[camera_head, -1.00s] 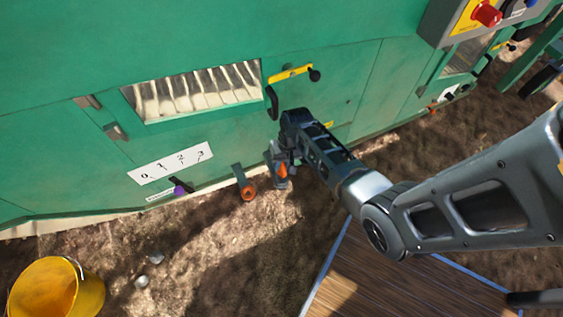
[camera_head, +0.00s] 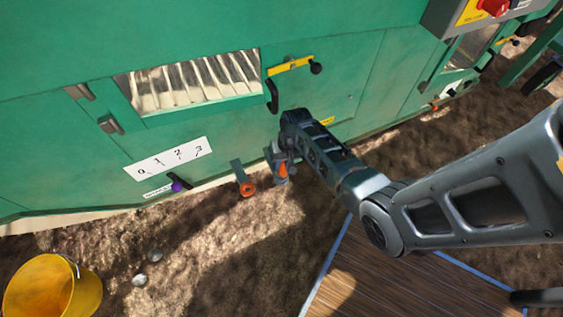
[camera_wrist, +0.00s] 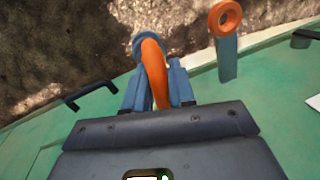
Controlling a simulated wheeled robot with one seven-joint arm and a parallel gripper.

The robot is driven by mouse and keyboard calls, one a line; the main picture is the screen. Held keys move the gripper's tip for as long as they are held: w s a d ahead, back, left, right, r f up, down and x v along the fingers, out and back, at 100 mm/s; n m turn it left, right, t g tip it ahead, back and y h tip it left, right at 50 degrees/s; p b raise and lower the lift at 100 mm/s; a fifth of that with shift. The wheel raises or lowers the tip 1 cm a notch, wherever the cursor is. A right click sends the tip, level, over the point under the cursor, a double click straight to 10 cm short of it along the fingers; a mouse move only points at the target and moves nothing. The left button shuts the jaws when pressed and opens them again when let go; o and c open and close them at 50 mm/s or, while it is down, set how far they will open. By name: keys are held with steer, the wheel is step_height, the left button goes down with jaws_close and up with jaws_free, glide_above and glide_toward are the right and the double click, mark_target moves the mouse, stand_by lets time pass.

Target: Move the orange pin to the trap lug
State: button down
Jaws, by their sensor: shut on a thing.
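The orange pin (camera_wrist: 154,66) is a curved, thick piece between the fingers of my gripper (camera_wrist: 158,92) in the wrist view. My gripper is shut on it. A blue-grey round end (camera_wrist: 146,38) shows right behind the pin; I cannot tell whether the pin sits in it. In the head view the pin (camera_head: 282,168) is a small orange patch at my gripper (camera_head: 279,166), low by the green machine. Left of it in the head view, a blue-grey lug with an orange ring (camera_head: 247,189) hangs from the machine; it also shows at the upper right in the wrist view (camera_wrist: 227,55). No label identifies the trap lug.
The green machine wall (camera_head: 70,145) stands close to my gripper. A yellow lever (camera_head: 290,66) is above it. A purple-knobbed lever (camera_head: 177,186) sits below a 0-to-3 scale (camera_head: 170,158). A yellow bucket (camera_head: 50,290) stands lower left. A wooden platform (camera_head: 400,285) lies below my arm.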

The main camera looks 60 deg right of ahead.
steer(key=c, duration=0.9)
jaws_free()
steer(key=shift+o, duration=0.2)
step_height(320, 180, up, 8)
steer(key=s+d+p, duration=0.1)
steer(key=p, duration=0.1)
steer(key=shift+f, duration=0.15)
